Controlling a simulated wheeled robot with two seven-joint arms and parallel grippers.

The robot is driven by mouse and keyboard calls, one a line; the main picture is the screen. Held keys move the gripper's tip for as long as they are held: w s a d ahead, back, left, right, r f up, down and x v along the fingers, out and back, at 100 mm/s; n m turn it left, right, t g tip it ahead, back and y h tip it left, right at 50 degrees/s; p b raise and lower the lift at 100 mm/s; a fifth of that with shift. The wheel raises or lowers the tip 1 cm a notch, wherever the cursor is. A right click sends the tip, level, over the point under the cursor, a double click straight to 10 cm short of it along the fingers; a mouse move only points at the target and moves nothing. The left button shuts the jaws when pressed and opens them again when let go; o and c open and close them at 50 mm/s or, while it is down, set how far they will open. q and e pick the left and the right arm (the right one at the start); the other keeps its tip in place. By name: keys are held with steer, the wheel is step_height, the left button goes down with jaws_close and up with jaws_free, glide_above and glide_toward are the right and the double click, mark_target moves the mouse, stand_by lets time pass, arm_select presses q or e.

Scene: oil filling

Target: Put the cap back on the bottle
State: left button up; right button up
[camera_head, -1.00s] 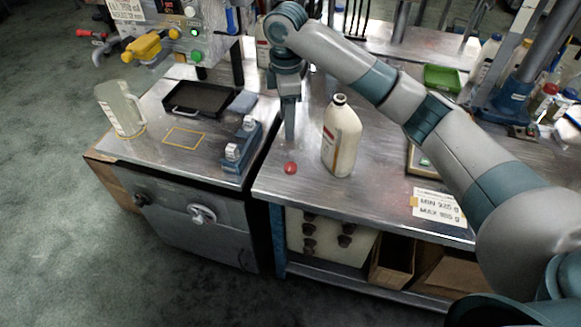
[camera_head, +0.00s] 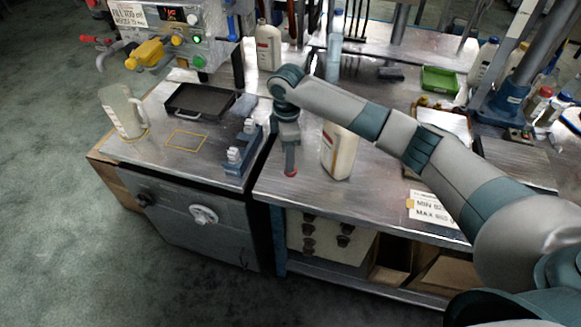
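The small red cap (camera_head: 290,173) is near the front edge of the metal workbench (camera_head: 390,205). My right gripper (camera_head: 290,164) points straight down with its fingertips at the cap. The fingers look narrow from here, and I cannot tell whether they are closed on it. The cream bottle (camera_head: 340,152) stands upright just to the right of the cap and gripper. My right arm crosses in front of its top, so its neck and mouth are hidden. My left gripper is not in view.
A clear measuring jug (camera_head: 122,112) and a black tray (camera_head: 199,101) sit on the left cabinet. A filling machine (camera_head: 175,35) stands behind them. Another cream bottle (camera_head: 268,47) stands farther back. A green bin (camera_head: 439,80) lies at the back right.

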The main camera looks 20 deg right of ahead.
steer(key=shift+f, duration=0.5)
steer(key=shift+w+d+f+p, duration=0.1)
steer(key=shift+d+f+p, duration=0.1)
steer(key=shift+f+p, duration=0.3)
steer(key=f, duration=0.1)
steer(key=f+p, duration=0.1)
steer(key=f, duration=0.1)
steer(key=shift+w+d, duration=0.15)
steer(key=shift+d, duration=0.05)
steer(key=shift+f, duration=0.55)
steer(key=c, duration=1.1)
